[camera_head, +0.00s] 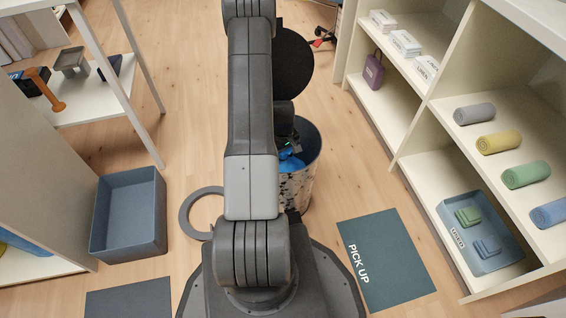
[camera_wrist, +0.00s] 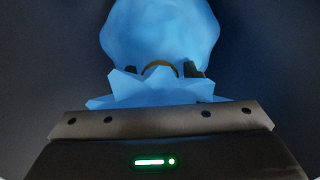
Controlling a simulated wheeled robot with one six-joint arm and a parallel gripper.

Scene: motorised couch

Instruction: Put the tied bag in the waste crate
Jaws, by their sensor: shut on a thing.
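The tied bag (camera_wrist: 160,32) is light blue, with a round body and a gathered, pointed neck in the wrist view. My gripper (camera_wrist: 162,70) is shut on the neck, beside a tan tie band. In the head view a little of the blue bag (camera_head: 291,162) shows at the mouth of a speckled bin (camera_head: 297,190), with my gripper (camera_head: 290,147) at it, mostly hidden by my arm. Dark walls surround the bag in the wrist view. An empty blue-grey open crate (camera_head: 130,246) stands on the floor at left; no label on it shows.
A grey ring (camera_head: 187,213) lies on the floor between crate and bin. A "PICK UP" mat (camera_head: 390,262) lies at right. Shelves (camera_head: 408,165) with rolled towels and boxes line the right. A white table (camera_head: 110,103) stands at upper left.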

